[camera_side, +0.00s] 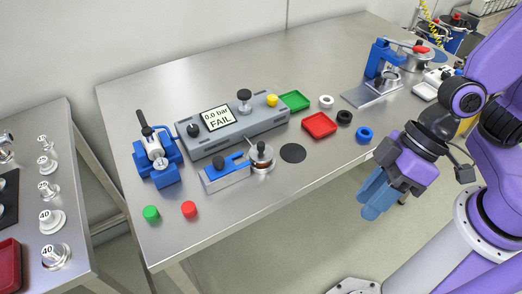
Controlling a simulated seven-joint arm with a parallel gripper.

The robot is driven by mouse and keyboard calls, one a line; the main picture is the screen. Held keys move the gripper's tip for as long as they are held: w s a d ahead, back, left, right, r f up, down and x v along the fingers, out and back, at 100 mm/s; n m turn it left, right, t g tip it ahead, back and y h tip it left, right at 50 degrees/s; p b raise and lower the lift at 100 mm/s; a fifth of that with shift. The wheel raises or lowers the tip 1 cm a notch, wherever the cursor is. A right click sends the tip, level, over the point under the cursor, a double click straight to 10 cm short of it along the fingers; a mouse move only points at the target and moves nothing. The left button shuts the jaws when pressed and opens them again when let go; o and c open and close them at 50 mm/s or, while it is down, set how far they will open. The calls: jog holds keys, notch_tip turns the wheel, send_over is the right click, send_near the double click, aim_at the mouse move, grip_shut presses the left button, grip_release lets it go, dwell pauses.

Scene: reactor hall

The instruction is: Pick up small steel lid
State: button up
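A small round steel lid with a dark knob (261,153) sits on a small vessel at the front middle of the steel table, beside a blue and grey clamp block (225,173). Several small steel pieces with knobs, some marked 40 (53,219), stand on the side table at the left; I cannot tell whether any of these is a lid. My gripper (376,200) has blue fingers pointing down and hangs off the table's front edge, right of and well apart from the lid. Whether its fingers are open is unclear; nothing shows in them.
A black disc (293,153), red tray (319,125), green tray (295,101) and several rings (364,134) lie to the right. A blue press (381,62) stands at the back right. The table's back left is clear.

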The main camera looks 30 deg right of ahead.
jog(key=w+a+f+m+t+y, duration=0.1)
jog(key=w+a+m+t, duration=0.1)
jog(key=a, duration=0.2)
jog(key=m+t+h, duration=0.4)
jog(key=m+t, duration=0.1)
jog(key=t, duration=0.6)
send_near(263, 145)
jog(key=shift+y, duration=0.3)
jog(key=shift+x, duration=2.8)
jog(key=shift+d+x, duration=0.15)
jog(key=shift+x, duration=1.15)
jog(key=shift+d+x, duration=0.1)
jog(key=shift+x, duration=1.25)
grip_shut()
